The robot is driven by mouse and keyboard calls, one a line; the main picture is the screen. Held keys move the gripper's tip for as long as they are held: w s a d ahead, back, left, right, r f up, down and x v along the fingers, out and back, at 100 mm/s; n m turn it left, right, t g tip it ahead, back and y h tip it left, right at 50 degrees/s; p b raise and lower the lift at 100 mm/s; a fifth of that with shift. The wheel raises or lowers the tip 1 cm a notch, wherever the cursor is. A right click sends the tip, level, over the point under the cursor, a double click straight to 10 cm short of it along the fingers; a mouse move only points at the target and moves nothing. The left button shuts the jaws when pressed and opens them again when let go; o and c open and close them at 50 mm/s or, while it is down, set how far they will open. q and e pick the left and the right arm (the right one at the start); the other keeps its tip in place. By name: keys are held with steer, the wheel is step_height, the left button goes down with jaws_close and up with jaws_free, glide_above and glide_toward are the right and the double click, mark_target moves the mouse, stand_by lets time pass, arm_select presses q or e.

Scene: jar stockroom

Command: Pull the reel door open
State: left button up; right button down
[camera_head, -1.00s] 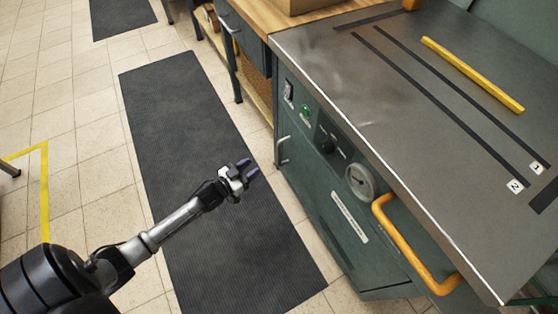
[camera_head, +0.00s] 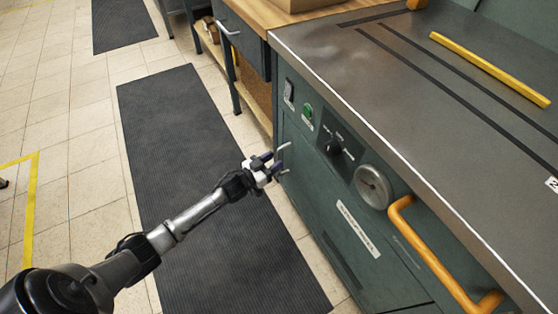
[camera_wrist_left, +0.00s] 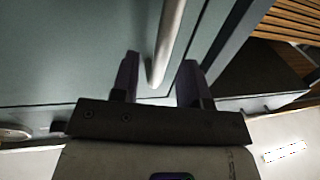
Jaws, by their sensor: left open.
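The door (camera_head: 310,195) is a dark green panel on the front of the metal-topped machine, and it looks closed. A slim silver handle (camera_head: 284,147) stands upright at its left edge. My left gripper (camera_head: 274,162) is at this handle, partly hiding its lower part. In the left wrist view the handle (camera_wrist_left: 170,38) runs down between the two dark fingers (camera_wrist_left: 160,72). The fingers are apart, with a gap on each side of the bar. The door face (camera_wrist_left: 75,50) fills the upper left of that view. My right gripper is not in view.
An orange handle (camera_head: 440,262) sticks out of the machine's front at the lower right. A gauge (camera_head: 372,187), a knob (camera_head: 332,148) and a green button (camera_head: 308,111) sit above the door. A black mat (camera_head: 200,150) lies on the clear floor in front.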

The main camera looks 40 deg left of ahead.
arm_select(q)
steer(key=shift+w+d+b, duration=0.15)
steer(key=shift+w+b, duration=0.1)
steer(key=shift+w, duration=0.45)
steer(key=shift+w+d+b, duration=0.1)
steer(key=shift+w+b, duration=0.1)
steer(key=shift+w, duration=0.5)
jaws_close()
